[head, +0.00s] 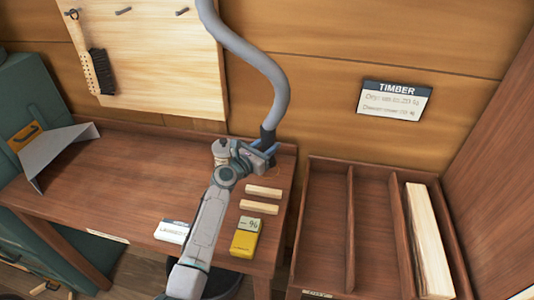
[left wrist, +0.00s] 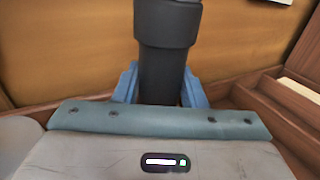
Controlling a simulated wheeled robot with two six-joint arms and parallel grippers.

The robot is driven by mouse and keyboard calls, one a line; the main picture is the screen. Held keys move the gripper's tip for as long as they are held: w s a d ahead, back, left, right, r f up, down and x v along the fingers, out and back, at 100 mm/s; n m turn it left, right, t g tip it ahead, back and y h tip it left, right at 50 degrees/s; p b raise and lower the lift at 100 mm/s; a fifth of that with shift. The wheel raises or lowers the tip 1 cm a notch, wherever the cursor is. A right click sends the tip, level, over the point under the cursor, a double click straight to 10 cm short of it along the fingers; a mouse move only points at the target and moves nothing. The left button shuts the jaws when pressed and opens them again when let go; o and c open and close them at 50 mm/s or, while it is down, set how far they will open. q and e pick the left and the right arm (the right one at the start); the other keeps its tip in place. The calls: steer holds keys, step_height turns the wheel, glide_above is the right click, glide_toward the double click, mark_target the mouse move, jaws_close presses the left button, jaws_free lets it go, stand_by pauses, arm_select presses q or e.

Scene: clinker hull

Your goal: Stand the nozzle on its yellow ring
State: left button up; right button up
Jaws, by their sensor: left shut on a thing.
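The nozzle (head: 267,134) is the dark cylinder at the lower end of a grey hose (head: 277,80). It stands roughly upright above the back right corner of the bench. My left gripper (head: 268,149) is shut on it from the front. In the left wrist view, the blue fingers (left wrist: 158,88) sit on either side of the black nozzle (left wrist: 167,30). The nozzle's lower end is hidden by my gripper. A thin orange-yellow arc, perhaps part of the ring (head: 278,168), shows on the bench beside the gripper; most of it is hidden. My right gripper is not in view.
Two pale wood pieces (head: 264,191) and a yellow meter (head: 245,238) lie on the bench (head: 130,180) near my arm. A metal scoop-like tray (head: 52,152) is at the left. A divided timber rack (head: 325,220) stands right of the bench. The bench's left middle is clear.

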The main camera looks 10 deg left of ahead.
arm_select(q)
step_height(320, 180, down, 3)
steer(key=shift+f, duration=0.2)
steer(key=shift+s, duration=0.1)
steer(key=shift+f+b, duration=0.15)
steer(key=shift+b, duration=0.2)
steer(key=o, duration=1.1)
